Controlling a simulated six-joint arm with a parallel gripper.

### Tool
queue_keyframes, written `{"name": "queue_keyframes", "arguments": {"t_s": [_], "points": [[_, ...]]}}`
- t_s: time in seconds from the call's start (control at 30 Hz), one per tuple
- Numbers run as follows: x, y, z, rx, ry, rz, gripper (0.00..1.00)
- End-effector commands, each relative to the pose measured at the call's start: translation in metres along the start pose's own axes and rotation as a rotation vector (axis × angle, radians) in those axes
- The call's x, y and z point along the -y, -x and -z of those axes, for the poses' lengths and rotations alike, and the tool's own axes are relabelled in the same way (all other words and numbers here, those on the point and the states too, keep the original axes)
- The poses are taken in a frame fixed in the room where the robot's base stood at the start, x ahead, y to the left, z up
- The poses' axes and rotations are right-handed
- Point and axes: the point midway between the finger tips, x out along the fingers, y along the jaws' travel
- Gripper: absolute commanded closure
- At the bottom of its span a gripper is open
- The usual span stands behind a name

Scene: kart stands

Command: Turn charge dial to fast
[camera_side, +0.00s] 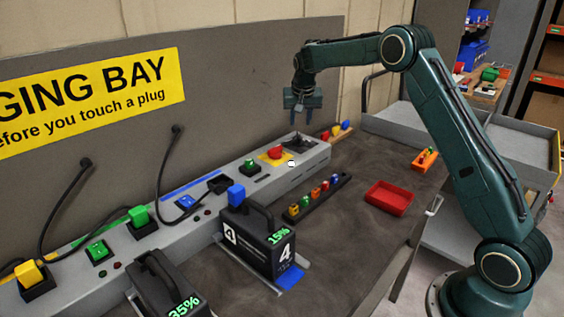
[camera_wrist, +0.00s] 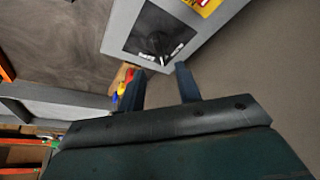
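The charge dial (camera_wrist: 157,42) is a dark knob on a black square plate with small white labels, set in the grey console. It is near the top middle of the wrist view; the labels are too small to read. In the side view the dark dial plate (camera_side: 297,143) is at the console's right end, and the dial's setting cannot be made out. My gripper (camera_side: 303,108) hangs above that end, apart from the dial. In the wrist view its two blue fingers (camera_wrist: 160,69) are spread with nothing between them.
A red button on a yellow plate (camera_side: 275,154) is left of the dial. Coloured pieces (camera_side: 341,129) sit just beyond the console's end. A black battery (camera_side: 258,243), a rack of small pieces (camera_side: 313,196) and a red tray (camera_side: 389,198) are on the bench. The wall rises behind the console.

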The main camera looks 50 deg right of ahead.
Motion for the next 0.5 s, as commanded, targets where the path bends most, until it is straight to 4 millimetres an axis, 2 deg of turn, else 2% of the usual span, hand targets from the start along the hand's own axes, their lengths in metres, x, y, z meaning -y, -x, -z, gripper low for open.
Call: {"name": "queue_keyframes", "arguments": {"t_s": [0.2,0.5], "points": [[-0.001,-0.035,-0.001,0.002,-0.001,-0.002,0.66],[0.0,-0.064,0.0,0.001,-0.001,0.0,0.66]]}}
